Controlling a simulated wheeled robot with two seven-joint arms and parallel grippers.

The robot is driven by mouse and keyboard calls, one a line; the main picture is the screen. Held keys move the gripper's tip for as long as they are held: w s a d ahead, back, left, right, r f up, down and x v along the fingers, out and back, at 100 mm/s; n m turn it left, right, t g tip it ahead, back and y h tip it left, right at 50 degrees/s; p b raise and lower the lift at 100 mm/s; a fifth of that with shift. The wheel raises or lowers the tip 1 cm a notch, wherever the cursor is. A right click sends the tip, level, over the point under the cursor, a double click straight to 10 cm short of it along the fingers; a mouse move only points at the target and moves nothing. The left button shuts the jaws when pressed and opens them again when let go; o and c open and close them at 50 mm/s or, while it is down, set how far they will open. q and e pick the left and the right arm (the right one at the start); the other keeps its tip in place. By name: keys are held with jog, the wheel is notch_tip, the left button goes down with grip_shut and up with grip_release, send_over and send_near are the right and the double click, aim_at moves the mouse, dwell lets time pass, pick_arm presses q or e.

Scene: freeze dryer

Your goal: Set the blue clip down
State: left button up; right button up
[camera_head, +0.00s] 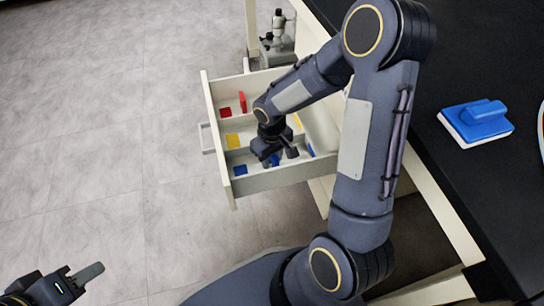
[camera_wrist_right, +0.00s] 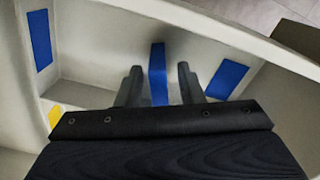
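The blue clip (camera_wrist_right: 158,72) stands between the two fingers of my right gripper (camera_wrist_right: 160,88), with a visible gap on each side, so the fingers are open around it. It is in the blue-marked compartment of the open white drawer (camera_head: 236,187). In the head view my right gripper (camera_head: 276,158) reaches down into that near compartment, and a bit of blue shows beside it. Blue patches (camera_wrist_right: 40,40) (camera_wrist_right: 228,78) lie either side of the clip in the wrist view. My left gripper (camera_head: 70,286) is at the bottom left, away from the drawer, its fingers only partly visible.
Other drawer compartments hold a yellow patch (camera_head: 233,141) and red pieces (camera_head: 242,102). Drawer walls and dividers stand close around my right gripper. A blue and white block (camera_head: 476,123) sits on the black worktop (camera_head: 470,50) at right. The floor at left is clear.

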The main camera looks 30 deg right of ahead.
notch_tip(320, 180, up, 11)
jog(key=p, duration=0.5)
jog(key=shift+r, duration=0.15)
jog(key=shift+r+p, duration=0.4)
jog(key=shift+r, duration=0.15)
jog(key=shift+w, duration=0.1)
